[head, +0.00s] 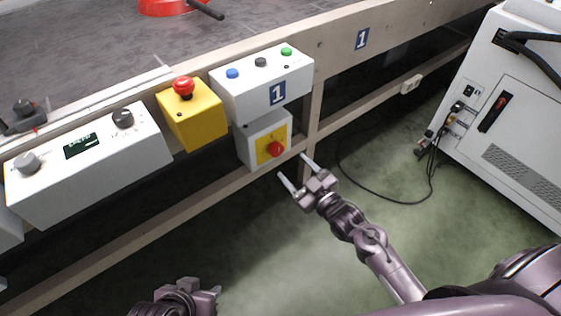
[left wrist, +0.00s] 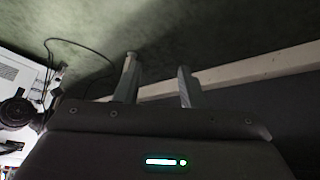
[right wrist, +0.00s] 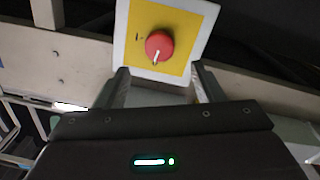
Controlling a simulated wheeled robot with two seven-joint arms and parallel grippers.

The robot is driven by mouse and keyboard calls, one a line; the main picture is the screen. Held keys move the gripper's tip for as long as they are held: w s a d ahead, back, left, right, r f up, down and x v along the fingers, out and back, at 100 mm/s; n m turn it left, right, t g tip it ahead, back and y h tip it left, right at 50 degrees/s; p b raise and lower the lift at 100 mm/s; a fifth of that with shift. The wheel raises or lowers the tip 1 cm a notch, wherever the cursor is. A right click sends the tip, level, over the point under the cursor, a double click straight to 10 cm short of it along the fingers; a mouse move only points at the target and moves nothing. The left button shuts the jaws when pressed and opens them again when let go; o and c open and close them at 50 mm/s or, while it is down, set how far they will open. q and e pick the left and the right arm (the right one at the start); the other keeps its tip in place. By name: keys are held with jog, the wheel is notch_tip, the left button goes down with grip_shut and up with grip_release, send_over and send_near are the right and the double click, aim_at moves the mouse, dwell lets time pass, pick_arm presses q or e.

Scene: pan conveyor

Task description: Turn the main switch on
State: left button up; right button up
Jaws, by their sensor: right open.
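The main switch is a red rotary knob (head: 276,149) on a yellow plate (head: 263,151) on the front of a small white box, under the white button box. In the right wrist view the red knob (right wrist: 160,46) sits just beyond the fingertips, between them, with a pale mark on its face. My right gripper (head: 298,174) is open and empty, just in front of and below the knob, not visibly touching it. My left gripper (head: 216,290) is low at the bottom of the head view. Its fingers (left wrist: 157,75) are apart and empty in the left wrist view.
A yellow box with a red emergency button (head: 183,86) and a white control box (head: 90,165) are left of the switch. The button box (head: 262,84) is directly above. A white cabinet (head: 510,110) stands at the right, with a black cable on the floor.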

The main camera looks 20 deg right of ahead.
aim_at(278, 151)
jog(key=x, duration=0.2)
jog(key=shift+w+a, duration=0.1)
jog(key=shift+w, duration=0.2)
jog(key=b+x, duration=0.1)
jog(key=x, duration=0.3)
jog(key=shift+w, duration=0.1)
jog(key=shift+w+a, duration=0.1)
jog(key=shift+w, duration=0.1)
pick_arm(q)
jog(key=w+d+r+t+h, duration=0.1)
jog(key=w+d+r+t, duration=0.1)
jog(key=w+r+t, duration=0.2)
jog(key=w+r, duration=0.2)
jog(key=shift+w+d+t+h, duration=0.2)
jog(key=shift+w+t+h, duration=0.1)
jog(key=shift+w+h, duration=0.1)
jog(key=shift+s, duration=0.1)
pick_arm(e)
jog(key=c, duration=1)
pick_arm(q)
jog(key=shift+f, duration=0.1)
